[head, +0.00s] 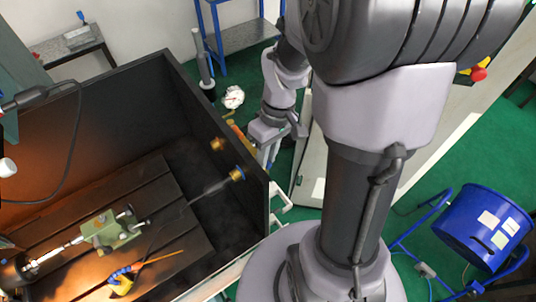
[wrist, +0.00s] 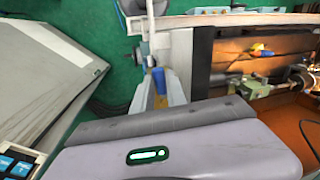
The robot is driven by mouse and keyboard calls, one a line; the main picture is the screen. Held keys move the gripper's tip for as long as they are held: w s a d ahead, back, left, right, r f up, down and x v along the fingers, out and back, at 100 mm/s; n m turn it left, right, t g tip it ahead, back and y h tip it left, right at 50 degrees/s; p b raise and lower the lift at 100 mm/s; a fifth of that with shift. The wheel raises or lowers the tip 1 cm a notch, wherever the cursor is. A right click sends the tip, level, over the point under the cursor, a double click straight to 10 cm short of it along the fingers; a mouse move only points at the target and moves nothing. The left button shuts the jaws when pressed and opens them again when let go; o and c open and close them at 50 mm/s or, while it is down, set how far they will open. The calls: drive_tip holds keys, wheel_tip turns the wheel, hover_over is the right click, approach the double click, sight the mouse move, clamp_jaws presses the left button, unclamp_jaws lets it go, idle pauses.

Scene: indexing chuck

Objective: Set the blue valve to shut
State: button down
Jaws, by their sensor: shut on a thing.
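My gripper (wrist: 158,88) is in the middle of the wrist view, with its fingers close on either side of a narrow blue piece. I take this piece to be the handle of the blue valve (wrist: 158,78); a yellow part shows against it. In the head view my gripper (head: 268,152) points down just outside the right wall of the dark machine enclosure. The valve's body and its exact setting are hidden by the fingers and the wall.
The dark enclosure (head: 115,75) holds a green vise-like block (head: 108,232) and a blue-and-orange nozzle (head: 122,278). A white round gauge (head: 233,97) is close behind my gripper. A blue drum (head: 484,228) stands on the green floor at right.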

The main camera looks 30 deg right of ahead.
drive_tip(key=shift+a, duration=0.1)
idle(0.3)
drive_tip(key=c, duration=1.3)
unclamp_jaws()
drive_tip(key=shift+c, duration=0.2)
